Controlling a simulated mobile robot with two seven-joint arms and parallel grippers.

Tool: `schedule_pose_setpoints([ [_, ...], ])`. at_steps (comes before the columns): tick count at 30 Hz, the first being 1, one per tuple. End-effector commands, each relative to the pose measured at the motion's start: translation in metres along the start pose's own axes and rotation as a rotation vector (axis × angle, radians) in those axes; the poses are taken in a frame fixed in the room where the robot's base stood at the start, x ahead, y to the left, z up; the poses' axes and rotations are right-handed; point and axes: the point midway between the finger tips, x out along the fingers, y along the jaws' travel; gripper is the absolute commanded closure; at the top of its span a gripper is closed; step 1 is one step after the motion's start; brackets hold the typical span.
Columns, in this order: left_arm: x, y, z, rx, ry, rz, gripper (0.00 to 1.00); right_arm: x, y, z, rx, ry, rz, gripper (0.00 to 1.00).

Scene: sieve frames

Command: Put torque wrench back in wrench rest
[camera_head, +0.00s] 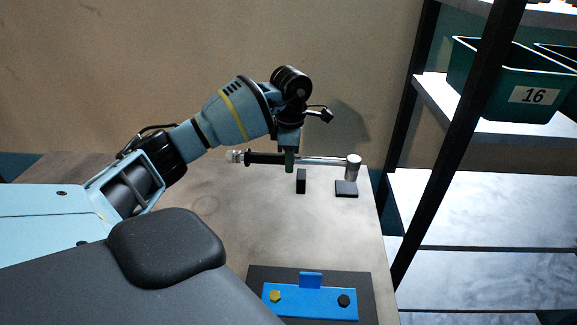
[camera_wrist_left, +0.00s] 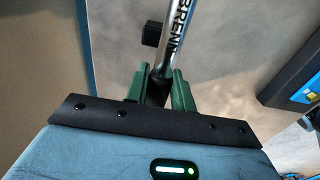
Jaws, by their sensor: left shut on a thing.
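The torque wrench (camera_head: 322,160) lies roughly level across the head view, with a silver shaft, a black handle at left and a silver head at right. My left gripper (camera_head: 289,161) points down and its green fingers are shut on the wrench near the handle. The wrist view shows the lettered shaft (camera_wrist_left: 178,36) rising from between the fingers (camera_wrist_left: 159,88). The wrench rest seems to be two black pieces: an upright block (camera_head: 301,182) below the shaft and a flat pad (camera_head: 346,189) below the head. Whether the head touches the pad cannot be told. The right gripper is out of view.
A blue plate (camera_head: 325,303) with a yellow and a black knob sits on a dark mat (camera_head: 365,290) at the table's front. Black-framed shelves (camera_head: 450,230) with a green bin marked 16 (camera_head: 490,85) stand right of the table (camera_head: 220,205). The table's middle is clear.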

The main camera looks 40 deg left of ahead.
Motion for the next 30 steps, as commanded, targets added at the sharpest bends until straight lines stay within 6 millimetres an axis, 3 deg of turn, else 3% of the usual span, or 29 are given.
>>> schedule_pose_setpoints([
  [3,-0.001,0.008,-0.004,-0.004,-0.004,0.003,1.00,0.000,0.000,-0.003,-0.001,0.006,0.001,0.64],
  [12,0.033,0.006,-0.003,-0.001,-0.004,0.004,1.00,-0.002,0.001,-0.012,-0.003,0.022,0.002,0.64],
  [25,0.040,0.006,-0.004,-0.001,0.000,0.001,1.00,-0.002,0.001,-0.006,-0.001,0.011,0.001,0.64],
  [26,0.042,0.005,-0.004,-0.001,0.004,-0.001,0.74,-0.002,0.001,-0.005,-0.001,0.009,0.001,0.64],
  [30,0.041,0.005,-0.004,-0.001,0.003,-0.001,0.56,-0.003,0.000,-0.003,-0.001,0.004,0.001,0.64],
])
